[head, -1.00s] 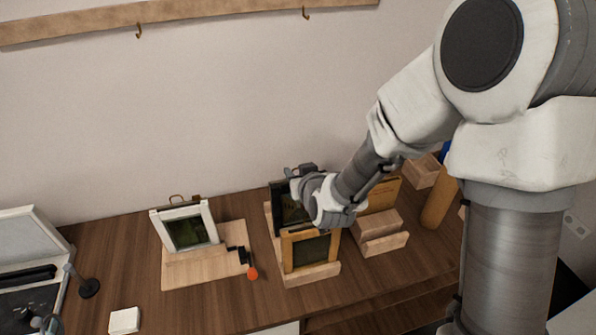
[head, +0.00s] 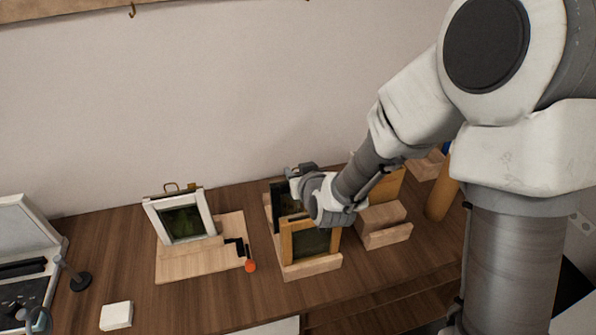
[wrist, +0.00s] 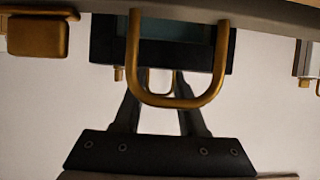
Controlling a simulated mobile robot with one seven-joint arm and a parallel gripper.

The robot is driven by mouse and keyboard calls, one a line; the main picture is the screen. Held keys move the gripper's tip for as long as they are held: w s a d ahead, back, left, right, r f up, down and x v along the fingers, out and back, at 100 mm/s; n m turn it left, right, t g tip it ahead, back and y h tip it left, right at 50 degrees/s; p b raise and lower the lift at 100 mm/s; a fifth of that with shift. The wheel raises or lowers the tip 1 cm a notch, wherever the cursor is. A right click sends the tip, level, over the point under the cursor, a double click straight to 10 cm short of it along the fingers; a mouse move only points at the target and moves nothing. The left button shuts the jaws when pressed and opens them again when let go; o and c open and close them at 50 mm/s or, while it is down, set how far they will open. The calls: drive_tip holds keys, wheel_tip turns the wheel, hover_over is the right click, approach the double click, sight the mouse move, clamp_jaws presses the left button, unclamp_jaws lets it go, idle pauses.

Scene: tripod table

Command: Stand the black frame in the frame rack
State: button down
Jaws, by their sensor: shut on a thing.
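The black frame (head: 284,203) is upright at the back of the pale wooden frame rack (head: 312,267), behind an orange-brown wooden frame (head: 288,242). The wooden frame and my arm hide its lower edge, so I cannot tell whether it is seated in the slot. My gripper (head: 296,177) is at the top of the black frame and shut on it. In the wrist view, the dark fingers (wrist: 160,100) close in at a small brass loop under a black bar (wrist: 105,40). A larger brass loop (wrist: 178,100) stands in front and partly covers this.
A white frame (head: 152,222) stands in a pale wooden holder (head: 190,268) to the left, with an orange-tipped item (head: 250,266) beside it. Wooden blocks (head: 388,236) and a cylinder (head: 441,200) are to the right. A white block (head: 116,315) lies front left.

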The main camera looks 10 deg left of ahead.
drive_tip(key=shift+f, duration=0.3)
drive_tip(key=shift+c, duration=1.9)
unclamp_jaws()
drive_tip(key=b+v, duration=1)
drive_tip(key=v, duration=0.3)
drive_tip(key=shift+s, duration=0.2)
drive_tip(key=shift+b+v, duration=0.95)
drive_tip(key=shift+v, duration=1.05)
